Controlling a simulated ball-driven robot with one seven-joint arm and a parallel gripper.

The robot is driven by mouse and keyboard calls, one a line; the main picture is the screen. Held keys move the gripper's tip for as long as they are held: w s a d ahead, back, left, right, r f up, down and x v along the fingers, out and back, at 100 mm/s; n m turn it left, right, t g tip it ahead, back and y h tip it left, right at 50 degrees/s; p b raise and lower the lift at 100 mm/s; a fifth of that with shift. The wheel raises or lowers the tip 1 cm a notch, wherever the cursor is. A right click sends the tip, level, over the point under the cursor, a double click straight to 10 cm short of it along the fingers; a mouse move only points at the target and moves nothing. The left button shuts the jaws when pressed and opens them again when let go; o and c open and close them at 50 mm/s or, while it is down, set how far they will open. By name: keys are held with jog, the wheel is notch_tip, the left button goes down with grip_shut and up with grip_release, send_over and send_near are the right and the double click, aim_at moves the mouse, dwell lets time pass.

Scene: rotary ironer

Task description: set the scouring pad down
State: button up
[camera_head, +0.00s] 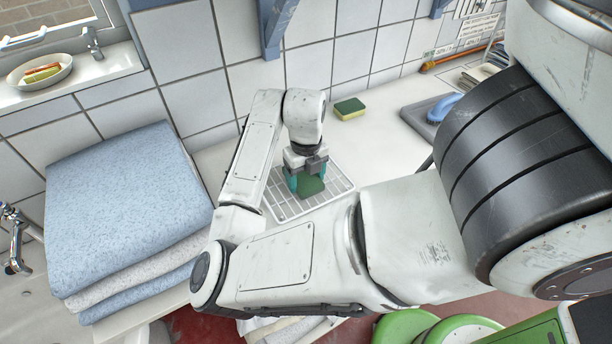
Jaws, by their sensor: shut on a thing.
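My gripper (307,180) points down over a white wire rack (341,183) on the pale counter. It is shut on a green scouring pad (311,187), which shows between and in front of the teal fingertips. The pad is at or just above the rack; I cannot tell whether it touches the wires. My arm hides the rack's near side and part of its left side.
A yellow and green sponge (349,109) lies behind the rack near the tiled wall. Folded blue towels (120,205) are stacked at left. A grey tray with a blue item (443,107) stands at right. The counter between rack and tray is clear.

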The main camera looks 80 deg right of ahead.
aim_at(306, 180)
jog(key=shift+f, duration=0.15)
jog(key=o, duration=0.9)
jog(key=shift+o, duration=0.2)
notch_tip(306, 180, up, 12)
jog(key=shift+r, duration=0.2)
